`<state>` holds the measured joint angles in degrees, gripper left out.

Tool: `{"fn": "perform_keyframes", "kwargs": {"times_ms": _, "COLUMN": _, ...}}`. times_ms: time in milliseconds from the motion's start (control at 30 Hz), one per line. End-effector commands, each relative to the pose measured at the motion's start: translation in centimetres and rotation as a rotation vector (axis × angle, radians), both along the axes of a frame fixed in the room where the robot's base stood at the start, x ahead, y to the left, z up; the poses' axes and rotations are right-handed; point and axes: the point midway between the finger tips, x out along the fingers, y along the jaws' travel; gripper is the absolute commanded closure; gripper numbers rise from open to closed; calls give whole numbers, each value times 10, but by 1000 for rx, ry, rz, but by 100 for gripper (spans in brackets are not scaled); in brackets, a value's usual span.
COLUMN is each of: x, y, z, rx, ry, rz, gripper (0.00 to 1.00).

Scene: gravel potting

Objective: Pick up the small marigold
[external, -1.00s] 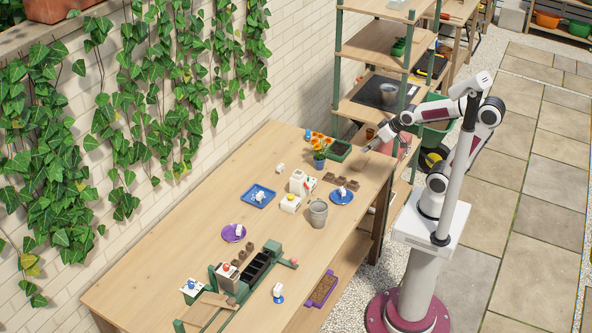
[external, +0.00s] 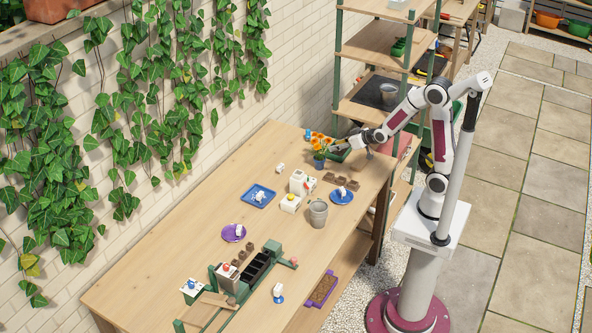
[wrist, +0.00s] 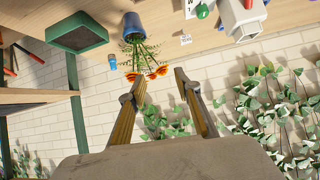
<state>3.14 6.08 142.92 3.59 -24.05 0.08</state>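The marigold has orange blooms (external: 318,138) and green leaves, and stands in a blue pot (external: 319,161) at the far end of the bench. In the wrist view, which looks upside down, its orange blooms (wrist: 150,73) hang just beyond my fingertips, and the blue pot (wrist: 133,26) is at the top. My gripper (external: 334,150) is beside the plant, on its right in the external view. In the wrist view my gripper (wrist: 158,80) has its two fingers spread apart with nothing held between them. I cannot tell whether a finger touches the plant.
A white container (external: 298,182), a grey metal bucket (external: 318,213), a blue plate (external: 342,198) and a blue tray (external: 259,195) stand nearer. A brick wall (wrist: 230,70) is behind the bench.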

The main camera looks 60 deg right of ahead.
Motion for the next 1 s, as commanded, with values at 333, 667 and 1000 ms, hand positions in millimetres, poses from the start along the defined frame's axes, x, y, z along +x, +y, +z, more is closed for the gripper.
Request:
{"fn": "perform_keyframes", "kwargs": {"times_ms": 333, "x": 31, "y": -16, "z": -36, "rx": -18, "ry": -98, "rz": -36, "gripper": 67}}
{"fn": "perform_keyframes", "kwargs": {"times_ms": 667, "x": 47, "y": -30, "z": -69, "rx": -44, "ry": -196, "rz": -65, "gripper": 67}}
{"fn": "perform_keyframes", "kwargs": {"times_ms": 1000, "x": 51, "y": -41, "z": -94, "rx": -74, "ry": -283, "rz": -88, "gripper": 67}}
